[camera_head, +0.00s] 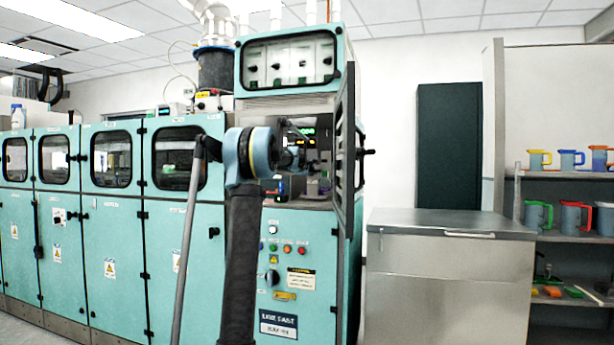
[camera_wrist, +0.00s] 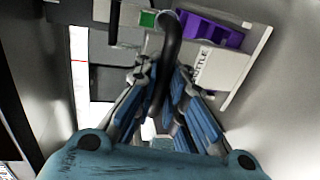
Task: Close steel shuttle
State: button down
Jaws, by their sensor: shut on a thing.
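The open bay (camera_head: 318,145) of the teal machine has its dark-framed door swung out to the right. My gripper (camera_head: 297,158) reaches into this bay from the front. In the wrist view, my gripper (camera_wrist: 162,88) is shut on a black curved handle (camera_wrist: 171,45) that rises between its blue-padded fingers. Beside the handle is a pale steel plate (camera_wrist: 216,72) with lettering that reads partly as "SHUTTLE". A purple part (camera_wrist: 212,30) lies at its upper edge. The fingers and handle hide part of the shuttle, and I cannot tell how far it is slid in.
The open door (camera_head: 345,140) stands close to the right of my arm. Buttons and a knob (camera_head: 271,277) are on the panel below the bay. A steel cabinet (camera_head: 447,285) stands to the right, and a shelf with colored jugs (camera_head: 538,214) is at the far right.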

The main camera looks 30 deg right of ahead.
jog(key=c, duration=1.7)
grip_release()
jog(key=shift+o, duration=0.2)
jog(key=v, duration=1.2)
jog(key=shift+f, duration=0.1)
jog(key=s+a+f+m+g+y, duration=0.1)
jog(key=s+a+f+m+y, duration=0.1)
jog(key=s+a+f, duration=0.7)
jog(key=s+a+f+m+g+y, duration=0.1)
jog(key=s+a+f+m+y, duration=0.15)
jog(key=a+f, duration=0.65)
jog(key=s+a+f+m+g+y, duration=0.15)
jog(key=s+a+f, duration=0.4)
jog(key=a, duration=0.85)
jog(key=s+a+f+m+g+y, duration=0.1)
jog(key=s+a+f+g+y, duration=0.1)
jog(key=s+a+f, duration=0.8)
jog(key=s+a+f+m+g+y, duration=0.1)
jog(key=s+a+f+y, duration=0.3)
jog(key=s+a+f, duration=0.7)
jog(key=s+f+g, duration=0.1)
jog(key=s+f, duration=0.4)
jog(key=s, duration=0.1)
